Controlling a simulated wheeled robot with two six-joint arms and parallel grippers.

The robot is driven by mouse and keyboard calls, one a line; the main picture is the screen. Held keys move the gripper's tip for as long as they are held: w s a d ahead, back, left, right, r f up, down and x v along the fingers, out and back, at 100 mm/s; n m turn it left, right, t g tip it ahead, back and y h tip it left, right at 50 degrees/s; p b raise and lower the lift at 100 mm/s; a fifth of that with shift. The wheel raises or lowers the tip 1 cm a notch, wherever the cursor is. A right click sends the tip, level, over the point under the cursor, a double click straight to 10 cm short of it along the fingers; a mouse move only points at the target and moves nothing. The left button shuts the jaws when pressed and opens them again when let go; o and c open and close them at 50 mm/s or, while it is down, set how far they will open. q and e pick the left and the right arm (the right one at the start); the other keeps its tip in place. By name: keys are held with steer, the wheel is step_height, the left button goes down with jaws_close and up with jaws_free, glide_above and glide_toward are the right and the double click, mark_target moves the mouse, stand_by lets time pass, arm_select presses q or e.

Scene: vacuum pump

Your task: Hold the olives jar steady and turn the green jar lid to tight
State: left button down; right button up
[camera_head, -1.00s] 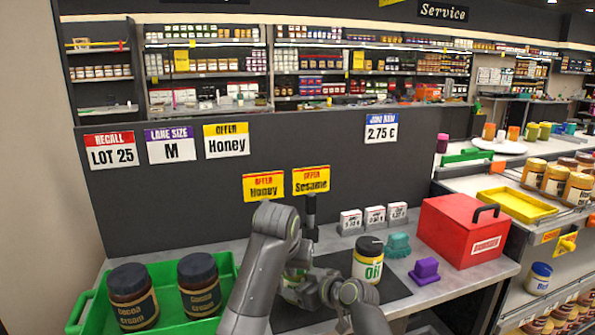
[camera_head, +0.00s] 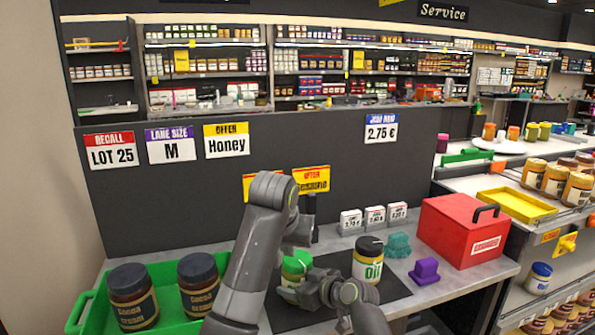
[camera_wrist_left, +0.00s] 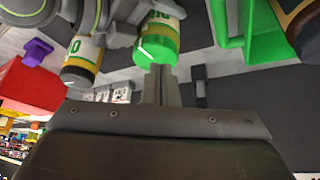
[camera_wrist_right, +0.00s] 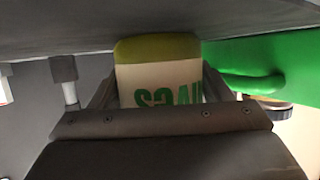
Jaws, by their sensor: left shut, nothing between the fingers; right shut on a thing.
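The olives jar (camera_head: 291,278), with a green lid (camera_head: 303,258), stands upright on the dark mat. My right gripper (camera_head: 312,290) is shut on its body; the right wrist view shows the jar's label (camera_wrist_right: 160,85) between the fingers (camera_wrist_right: 155,95). My left gripper (camera_head: 300,248) is above the lid, shut and empty. In the left wrist view its closed fingers (camera_wrist_left: 159,80) point at the green lid (camera_wrist_left: 158,42), close to it; I cannot tell whether they touch. How tight the lid is cannot be seen.
A black-lidded oil jar (camera_head: 367,262) stands just right of my right gripper. A green crate (camera_head: 100,297) with two cocoa cream jars (camera_head: 133,297) is at left. Price tags (camera_head: 374,216), teal and purple blocks (camera_head: 425,269) and a red box (camera_head: 465,235) are at right.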

arm_select(q)
steer(key=shift+d+f, duration=0.15)
steer(key=shift+f, duration=0.85)
steer(key=shift+d+f, duration=0.2)
steer(key=shift+f, duration=0.8)
steer(key=shift+d+f, duration=0.15)
steer(key=shift+f, duration=0.85)
steer(key=shift+w, duration=0.3)
steer(key=shift+w+a, duration=0.15)
steer(key=shift+a, duration=0.3)
steer(key=shift+s+r, duration=0.1)
steer(key=shift+s, duration=0.3)
step_height(320, 180, up, 6)
glide_above(291, 275)
steer(key=s, duration=0.3)
steer(key=shift+w+a, duration=0.1)
steer(key=shift+a, duration=0.1)
